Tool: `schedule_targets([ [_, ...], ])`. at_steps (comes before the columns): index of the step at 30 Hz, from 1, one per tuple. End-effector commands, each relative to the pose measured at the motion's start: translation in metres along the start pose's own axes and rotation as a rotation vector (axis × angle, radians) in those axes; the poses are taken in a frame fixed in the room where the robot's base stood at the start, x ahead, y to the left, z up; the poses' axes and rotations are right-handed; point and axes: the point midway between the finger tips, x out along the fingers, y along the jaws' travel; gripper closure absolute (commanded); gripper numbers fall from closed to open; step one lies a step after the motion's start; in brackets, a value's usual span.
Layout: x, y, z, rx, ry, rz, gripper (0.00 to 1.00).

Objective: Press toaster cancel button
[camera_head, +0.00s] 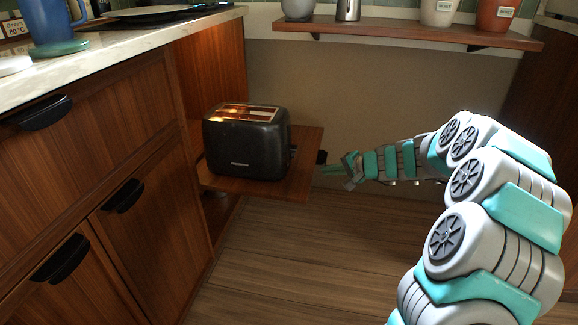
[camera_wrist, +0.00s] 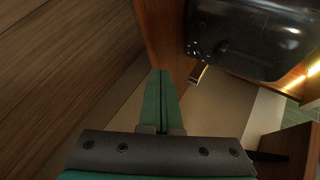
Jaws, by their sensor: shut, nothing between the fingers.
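The black toaster (camera_head: 248,142) stands upright on a pulled-out wooden shelf (camera_head: 299,178). Its two top slots glow orange. In the wrist view the toaster (camera_wrist: 250,35) fills the upper right. Its end panel shows a few small round controls (camera_wrist: 194,47) and a pale lever-like piece (camera_wrist: 198,73). I cannot tell which control is the cancel button. My gripper (camera_head: 328,170) is to the right of the toaster, just off the shelf's right edge. Its green fingers (camera_wrist: 160,73) are shut and empty, pointing left of the controls in the wrist view, with no visible contact.
Wooden cabinets with dark handles (camera_head: 123,196) and a pale countertop (camera_head: 95,65) are on the left. A wall shelf (camera_head: 410,33) with pots runs above. A small black piece (camera_head: 321,157) shows at the shelf's right edge. Floor (camera_head: 290,265) in front is clear.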

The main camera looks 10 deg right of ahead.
Motion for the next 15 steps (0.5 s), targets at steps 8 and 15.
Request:
schedule_targets([
  [8,0.022,-0.016,0.017,-0.003,-0.005,0.000,1.00],
  [15,0.044,-0.031,0.033,-0.002,-0.004,-0.001,1.00],
])
